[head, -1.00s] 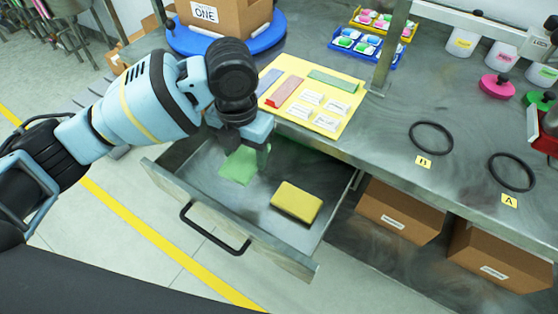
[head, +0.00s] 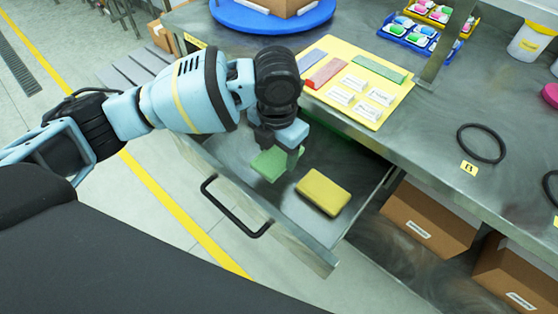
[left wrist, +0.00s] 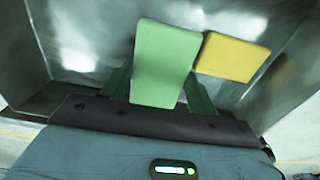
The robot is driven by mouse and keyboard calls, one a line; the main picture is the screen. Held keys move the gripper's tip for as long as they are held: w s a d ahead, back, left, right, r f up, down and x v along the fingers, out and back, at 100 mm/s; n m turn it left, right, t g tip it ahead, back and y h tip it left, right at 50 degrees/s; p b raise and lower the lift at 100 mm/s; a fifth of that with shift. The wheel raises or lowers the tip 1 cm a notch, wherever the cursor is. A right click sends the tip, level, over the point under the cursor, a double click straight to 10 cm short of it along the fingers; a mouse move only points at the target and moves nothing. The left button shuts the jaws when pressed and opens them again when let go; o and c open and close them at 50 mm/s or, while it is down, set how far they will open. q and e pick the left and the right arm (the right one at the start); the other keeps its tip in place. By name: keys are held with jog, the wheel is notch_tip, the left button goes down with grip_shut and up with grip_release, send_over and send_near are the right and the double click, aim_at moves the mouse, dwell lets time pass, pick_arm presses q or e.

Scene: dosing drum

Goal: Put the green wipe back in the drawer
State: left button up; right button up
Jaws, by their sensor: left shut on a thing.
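The green wipe (head: 272,164) is a flat green cloth inside the open drawer (head: 335,228). My left gripper (head: 290,160) reaches down into the drawer from the left and is shut on the wipe. In the left wrist view the wipe (left wrist: 165,60) runs out between the fingers, over the drawer's metal floor. I cannot tell whether its far end touches the floor. A yellow sponge-like block (head: 323,191) lies on the drawer floor to the right of the wipe, and it also shows in the left wrist view (left wrist: 232,57). My right gripper is not in view.
The metal bench top (head: 435,135) lies behind the drawer, with a yellow board (head: 372,115) holding strips and white labels near its edge. The drawer's black handle (head: 232,212) faces the front. Cardboard boxes (head: 428,216) stand under the bench.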

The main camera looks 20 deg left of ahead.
aim_at(277, 164)
pick_arm(q)
notch_tip(277, 164, down, 5)
jog(key=shift+r+b, duration=0.1)
jog(key=shift+b, duration=0.3)
jog(key=shift+f, duration=0.2)
jog(key=o, duration=0.9)
jog(key=shift+o, duration=0.2)
jog(key=shift+r, duration=0.1)
notch_tip(277, 164, up, 12)
jog(key=shift+r+p, duration=0.1)
jog(key=shift+p, duration=0.85)
